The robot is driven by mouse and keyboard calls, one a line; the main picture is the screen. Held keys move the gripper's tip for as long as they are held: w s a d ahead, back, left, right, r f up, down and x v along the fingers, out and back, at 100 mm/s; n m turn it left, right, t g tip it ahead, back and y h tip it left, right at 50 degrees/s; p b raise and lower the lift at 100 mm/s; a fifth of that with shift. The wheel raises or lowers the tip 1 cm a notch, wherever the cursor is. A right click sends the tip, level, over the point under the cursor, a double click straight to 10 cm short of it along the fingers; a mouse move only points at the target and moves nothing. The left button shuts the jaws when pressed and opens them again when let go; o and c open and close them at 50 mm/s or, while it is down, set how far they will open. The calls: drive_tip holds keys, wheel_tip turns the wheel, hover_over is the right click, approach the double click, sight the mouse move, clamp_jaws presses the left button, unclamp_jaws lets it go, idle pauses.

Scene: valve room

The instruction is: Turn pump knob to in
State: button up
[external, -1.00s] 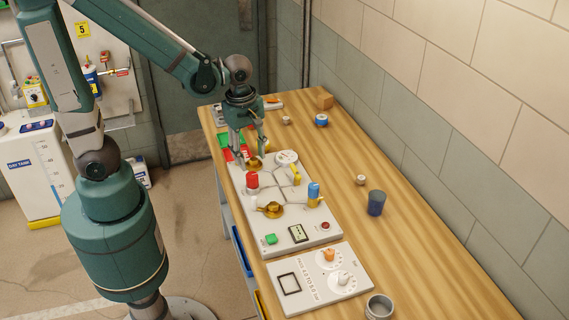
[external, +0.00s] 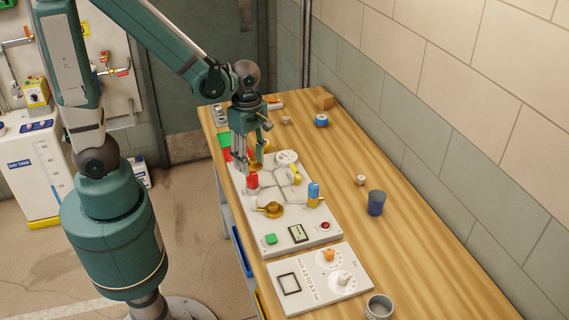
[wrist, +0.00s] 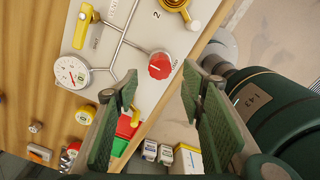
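A red knob (external: 251,181) on a pale base stands on the light panel (external: 285,228). The wrist view also shows this red knob (wrist: 160,66), just beyond and between my fingertips. My gripper (external: 250,166) points down close above it, and a finger partly covers it in the external view. In the wrist view my gripper (wrist: 160,84) is open, with its green pads apart and nothing between them. The label beside the red knob is too small to read surely. I cannot tell which control is marked pump.
The panel also bears a gauge (wrist: 72,72), a yellow lever (wrist: 83,25), a brass valve (external: 271,209) and a blue-topped knob (external: 313,192). A second panel (external: 318,279) holds an orange knob and a white knob. A dark cup (external: 376,202) stands right. The table's right side is mostly clear.

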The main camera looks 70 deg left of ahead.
sight(252, 175)
drive_tip(key=shift+f+b, duration=0.45)
drive_tip(key=shift+f, duration=3.25)
drive_tip(key=c, duration=0.9)
